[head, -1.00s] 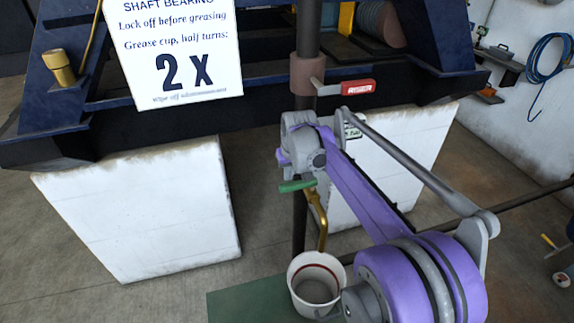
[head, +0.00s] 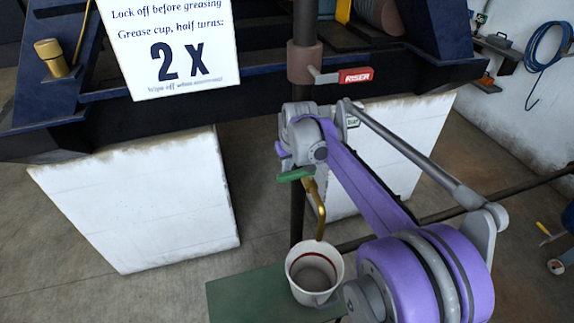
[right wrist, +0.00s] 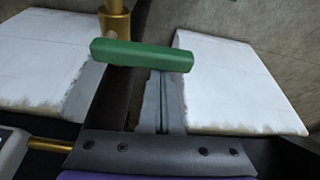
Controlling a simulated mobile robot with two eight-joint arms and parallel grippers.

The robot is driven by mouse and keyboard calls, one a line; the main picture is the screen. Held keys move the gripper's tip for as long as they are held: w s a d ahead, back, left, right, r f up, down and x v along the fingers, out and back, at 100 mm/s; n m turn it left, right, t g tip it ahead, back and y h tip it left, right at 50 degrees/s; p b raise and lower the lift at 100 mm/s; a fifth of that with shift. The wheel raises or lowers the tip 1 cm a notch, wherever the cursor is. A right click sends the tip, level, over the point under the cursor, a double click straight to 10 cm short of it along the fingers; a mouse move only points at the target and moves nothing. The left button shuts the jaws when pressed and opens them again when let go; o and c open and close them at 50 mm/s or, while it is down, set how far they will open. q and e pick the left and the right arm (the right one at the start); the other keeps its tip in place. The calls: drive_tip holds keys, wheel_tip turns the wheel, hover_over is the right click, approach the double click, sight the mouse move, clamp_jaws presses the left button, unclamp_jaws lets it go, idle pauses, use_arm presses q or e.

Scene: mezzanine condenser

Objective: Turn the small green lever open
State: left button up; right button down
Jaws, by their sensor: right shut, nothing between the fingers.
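The small green lever (head: 294,174) sits on a brass outlet pipe (head: 319,212), below and behind my right wrist. In the right wrist view the green lever (right wrist: 142,55) lies crosswise, slightly tilted, just beyond my right gripper's fingertips (right wrist: 161,78). The fingers are shut and empty; they look very near the lever, but I cannot tell whether they touch it. In the head view my own wrist hides the fingers. Part of the brass fitting (right wrist: 115,20) shows behind the lever. My left gripper is not in view.
A white bucket (head: 301,291) stands under the outlet on a green surface (head: 240,294). A vertical dark pipe carries a red handle marked RISER (head: 356,76) above. White blocks (head: 140,205) support the dark blue frame. A sign (head: 170,45) hangs at upper left.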

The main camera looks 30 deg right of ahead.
drive_tip(key=shift+s, duration=0.15)
drive_tip(key=s+n, duration=0.1)
drive_tip(key=n, duration=0.1)
drive_tip(key=s+n+y, duration=0.1)
drive_tip(key=n, duration=0.1)
drive_tip(key=shift+s+a, duration=0.15)
drive_tip(key=shift+a, duration=0.15)
drive_tip(key=s+d+n+g+y+p, duration=0.1)
drive_tip(key=s+d+n+g+y, duration=0.1)
drive_tip(key=s+n, duration=0.4)
drive_tip(key=d+n+y, duration=0.1)
drive_tip(key=n, duration=0.4)
drive_tip(key=shift+s+d, duration=0.1)
idle(0.4)
